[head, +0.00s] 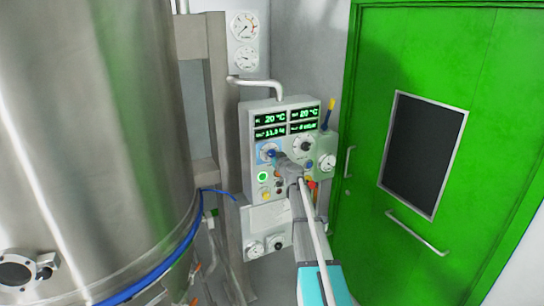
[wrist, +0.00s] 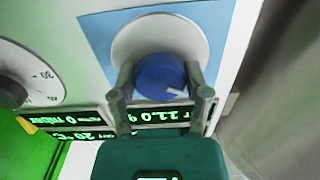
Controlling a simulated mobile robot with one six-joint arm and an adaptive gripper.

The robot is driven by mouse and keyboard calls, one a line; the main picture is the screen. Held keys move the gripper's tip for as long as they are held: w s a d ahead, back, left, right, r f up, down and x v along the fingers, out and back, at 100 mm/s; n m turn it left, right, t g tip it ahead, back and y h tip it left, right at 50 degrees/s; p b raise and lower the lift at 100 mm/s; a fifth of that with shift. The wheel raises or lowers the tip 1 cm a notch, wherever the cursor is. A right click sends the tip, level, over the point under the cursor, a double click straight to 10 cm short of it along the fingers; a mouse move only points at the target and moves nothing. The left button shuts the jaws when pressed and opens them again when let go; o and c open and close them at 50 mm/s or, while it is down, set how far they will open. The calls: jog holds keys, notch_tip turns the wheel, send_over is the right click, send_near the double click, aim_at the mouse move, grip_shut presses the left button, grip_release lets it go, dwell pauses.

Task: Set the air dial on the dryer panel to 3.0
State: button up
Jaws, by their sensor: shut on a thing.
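The dryer panel (head: 284,101) is a grey box on the wall with green digital displays. The air dial seems to be the blue knob (wrist: 158,72) on a white disc over a blue plate (wrist: 202,20). Its white pointer mark shows at the knob's lower right in the wrist view. My gripper (wrist: 160,80) has one finger on each side of the blue knob and is shut on it. In the head view my gripper (head: 278,157) reaches the blue plate (head: 262,149) and partly hides the knob. The scale figures around the knob cannot be read.
A black dial (head: 303,146) sits right of the blue plate, also at left in the wrist view (wrist: 12,92). Several buttons sit below. A large steel vessel (head: 95,130) stands left and a green door (head: 470,60) right. Two gauges (head: 245,40) hang above.

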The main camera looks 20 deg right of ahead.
jog(key=shift+c, duration=1.2)
jog(key=shift+m, duration=0.5)
jog(key=m, duration=0.4)
jog(key=shift+w+m, duration=0.1)
jog(key=shift+m, duration=0.2)
jog(key=m, duration=1.2)
jog(key=shift+r+m, duration=0.1)
jog(key=shift+m, duration=0.2)
jog(key=m, duration=0.5)
jog(key=shift+m, duration=0.4)
